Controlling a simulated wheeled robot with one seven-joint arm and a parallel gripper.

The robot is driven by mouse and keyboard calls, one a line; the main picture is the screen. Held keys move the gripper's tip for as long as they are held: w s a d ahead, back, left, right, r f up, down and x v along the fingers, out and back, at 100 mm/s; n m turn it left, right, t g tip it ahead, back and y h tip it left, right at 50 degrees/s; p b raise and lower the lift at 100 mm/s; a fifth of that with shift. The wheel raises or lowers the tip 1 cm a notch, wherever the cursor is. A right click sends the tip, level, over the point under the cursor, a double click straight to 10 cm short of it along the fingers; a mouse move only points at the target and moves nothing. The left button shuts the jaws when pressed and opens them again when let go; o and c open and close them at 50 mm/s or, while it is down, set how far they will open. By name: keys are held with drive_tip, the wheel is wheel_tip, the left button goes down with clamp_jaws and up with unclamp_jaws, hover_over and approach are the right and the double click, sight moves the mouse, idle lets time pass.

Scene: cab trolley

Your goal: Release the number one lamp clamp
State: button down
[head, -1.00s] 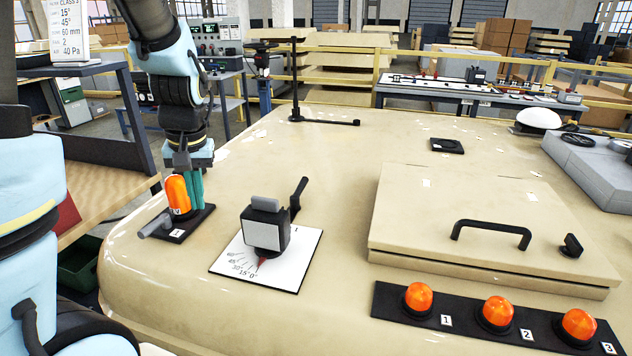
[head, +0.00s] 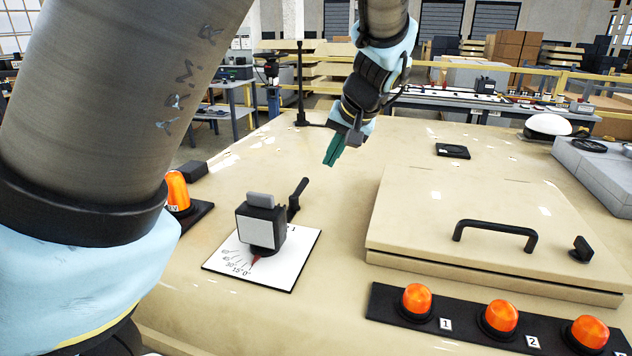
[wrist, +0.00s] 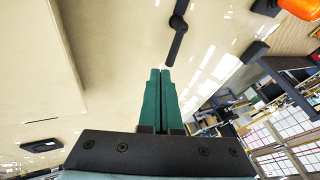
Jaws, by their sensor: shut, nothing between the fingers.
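An orange lamp (head: 177,190) stands on a small black plate (head: 201,213) at the left, partly hidden by my arm. A dark block (head: 194,171) shows just behind it; whether it is part of a clamp I cannot tell. The lamp also shows at the top right corner of the wrist view (wrist: 300,7). A black strip (head: 465,327) at the front right bears three orange lamps, with lamp 1 (head: 416,300) at its left end. My gripper (head: 329,161) has green fingers, shut and empty, in the air above the panel, well apart from the lamps.
A gauge box (head: 261,222) with a black lever (head: 297,194) stands on a white dial plate in the middle. An upright black post (head: 300,90) is behind my gripper. A raised lid (head: 430,210) with a black handle (head: 495,233) lies at the right.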

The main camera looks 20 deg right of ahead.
sight(300, 192)
drive_tip(key=shift+s+d+r+t, duration=0.15)
drive_tip(key=shift+s+d+r, duration=0.15)
drive_tip(key=shift+d, duration=0.3)
drive_tip(key=shift+s+d+r+t, duration=0.2)
drive_tip(key=shift+s+d, duration=0.2)
drive_tip(key=shift+d, duration=0.2)
drive_tip(key=p+x, duration=0.2)
drive_tip(key=x, duration=0.7)
drive_tip(key=shift+w+f, duration=0.1)
drive_tip(key=shift+f, duration=0.05)
drive_tip(key=shift+w+a+f+p, duration=0.4)
drive_tip(key=shift+w+a+p, duration=0.15)
drive_tip(key=shift+w+a, duration=0.2)
drive_tip(key=shift+w+a+f+p, duration=0.35)
drive_tip(key=shift+w+a+p, duration=0.15)
drive_tip(key=shift+w+a, duration=0.2)
drive_tip(key=shift+w, duration=0.2)
